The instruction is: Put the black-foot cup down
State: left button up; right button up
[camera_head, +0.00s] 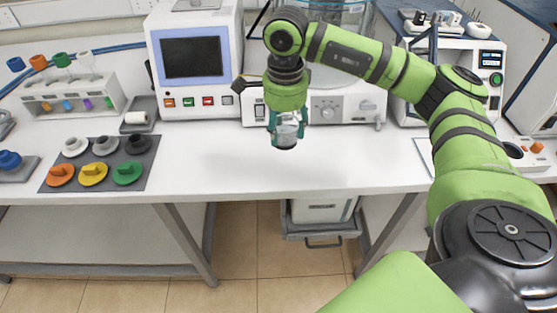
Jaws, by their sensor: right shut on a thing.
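My right gripper (287,122) points down over the front middle of the white bench and is shut on a small clear cup with a dark foot, the black-foot cup (286,142). The cup looks upright, and its upper part is partly hidden by the fingers. I cannot tell for sure whether its foot touches the bench top (230,165). A dark mat (91,150) at the left of the bench holds round coloured pieces: white, grey and black at the back, orange, yellow and green in front. My left gripper is not in view.
A machine with a screen (195,60) stands behind the mat. A white device with a dial (328,108) stands just behind my right gripper. A rack with coloured pieces (70,97) is at the far left. The bench between mat and gripper is clear.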

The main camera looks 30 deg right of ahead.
jog(key=d+r+m+b, duration=0.1)
jog(key=d+m, duration=1)
jog(key=m, duration=0.8)
jog(key=w+a+f+p, duration=0.1)
jog(key=a+f, duration=0.1)
jog(key=a, duration=0.1)
jog(key=w+a+f+p, duration=0.1)
jog(key=a+f, duration=0.1)
jog(key=a, duration=0.2)
jog(key=w+a+f+p, duration=0.1)
jog(key=a+f+p, duration=0.1)
jog(key=a, duration=0.1)
jog(key=shift+w+a+f, duration=0.2)
jog(key=shift+w+f, duration=0.05)
jog(key=shift+w, duration=0.1)
notch_tip(320, 180, down, 3)
jog(key=shift+f+p, duration=0.1)
jog(key=shift+p, duration=0.65)
jog(key=shift+f, duration=0.45)
jog(key=shift+f, duration=0.1)
jog(key=o, duration=0.8)
jog(key=shift+f, duration=0.1)
jog(key=o, duration=0.4)
